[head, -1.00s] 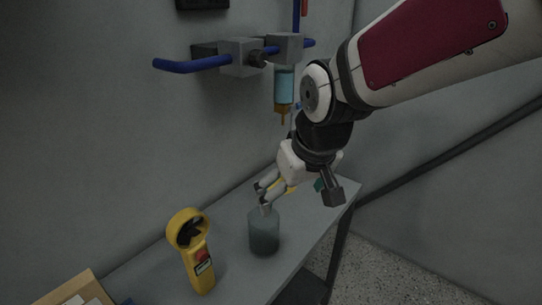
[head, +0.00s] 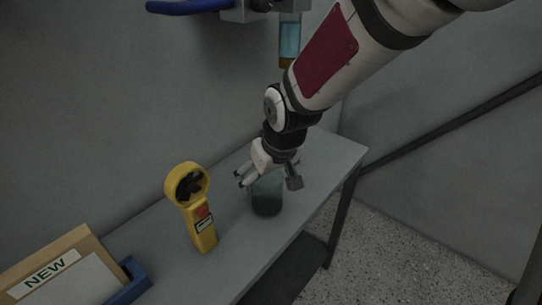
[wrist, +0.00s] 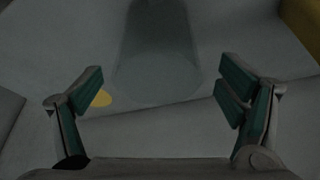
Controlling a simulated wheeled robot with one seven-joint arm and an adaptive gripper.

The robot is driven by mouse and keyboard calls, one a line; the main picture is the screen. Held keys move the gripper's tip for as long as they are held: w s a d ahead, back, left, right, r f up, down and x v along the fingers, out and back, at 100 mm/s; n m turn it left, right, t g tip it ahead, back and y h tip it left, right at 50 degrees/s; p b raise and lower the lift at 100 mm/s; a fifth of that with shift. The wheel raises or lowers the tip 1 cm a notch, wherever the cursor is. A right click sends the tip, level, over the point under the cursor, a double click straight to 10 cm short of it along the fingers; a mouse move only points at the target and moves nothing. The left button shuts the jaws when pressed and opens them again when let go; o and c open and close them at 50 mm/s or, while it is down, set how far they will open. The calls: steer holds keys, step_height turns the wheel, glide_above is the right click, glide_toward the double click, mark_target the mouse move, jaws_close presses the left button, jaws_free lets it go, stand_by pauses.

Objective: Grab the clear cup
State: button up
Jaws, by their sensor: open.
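The clear cup (head: 267,198) stands upright on the grey table, dark and see-through, its upper part partly hidden by my gripper in the head view. In the wrist view the cup (wrist: 158,60) shows as a faint, dim cylinder beyond the jaws and roughly between them. I cannot tell whether any finger touches the cup.
A yellow handheld device with a fan ring (head: 203,225) stands left of the cup on the table (head: 325,160). A cardboard box marked NEW (head: 60,270) and a blue tray (head: 133,284) are at lower left. The wall runs close behind. A blue-filled cylinder (head: 290,42) hangs above.

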mark_target(264, 184)
steer(key=x, duration=0.4)
steer(key=shift+w+f+b, duration=0.1)
steer(key=shift+w+b, duration=0.1)
steer(key=shift+b, duration=0.15)
steer(key=shift+c, duration=0.3)
steer(key=c, duration=1.2)
